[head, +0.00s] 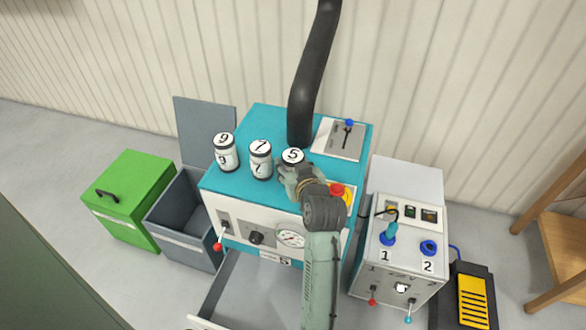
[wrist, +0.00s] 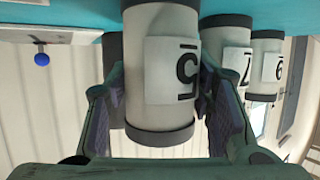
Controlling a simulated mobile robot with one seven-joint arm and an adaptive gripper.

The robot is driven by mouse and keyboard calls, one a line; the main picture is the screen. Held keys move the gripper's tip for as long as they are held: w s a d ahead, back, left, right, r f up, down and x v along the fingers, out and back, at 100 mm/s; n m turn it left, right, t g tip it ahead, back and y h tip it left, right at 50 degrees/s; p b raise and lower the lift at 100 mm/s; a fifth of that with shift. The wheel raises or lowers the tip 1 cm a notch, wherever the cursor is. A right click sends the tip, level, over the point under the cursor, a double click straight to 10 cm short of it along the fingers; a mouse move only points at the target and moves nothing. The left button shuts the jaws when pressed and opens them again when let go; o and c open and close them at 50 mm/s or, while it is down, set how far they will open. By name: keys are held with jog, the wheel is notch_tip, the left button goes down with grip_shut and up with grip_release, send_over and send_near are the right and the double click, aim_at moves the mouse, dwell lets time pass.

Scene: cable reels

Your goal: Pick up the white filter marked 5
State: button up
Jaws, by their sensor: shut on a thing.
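The white filter marked 5 (head: 292,157) is a white cylinder with dark rims, standing at the right end of a row on the teal machine top. In the wrist view the filter marked 5 (wrist: 160,75) is between my fingers, its label facing the camera. My gripper (head: 290,178) is shut on it, one finger on each side; in the wrist view the gripper (wrist: 160,105) grips its body. Its lower part is hidden by my gripper in the head view, so I cannot tell whether it touches the top.
Filters marked 7 (head: 260,160) and 9 (head: 224,152) stand to the left. A black hose (head: 312,70) rises just behind. A red button (head: 337,190) and a lever panel (head: 340,138) lie to the right. An open grey bin (head: 182,225) and a green box (head: 130,195) stand left.

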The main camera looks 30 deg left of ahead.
jog(key=c, duration=0.4)
jog(key=shift+r, duration=0.1)
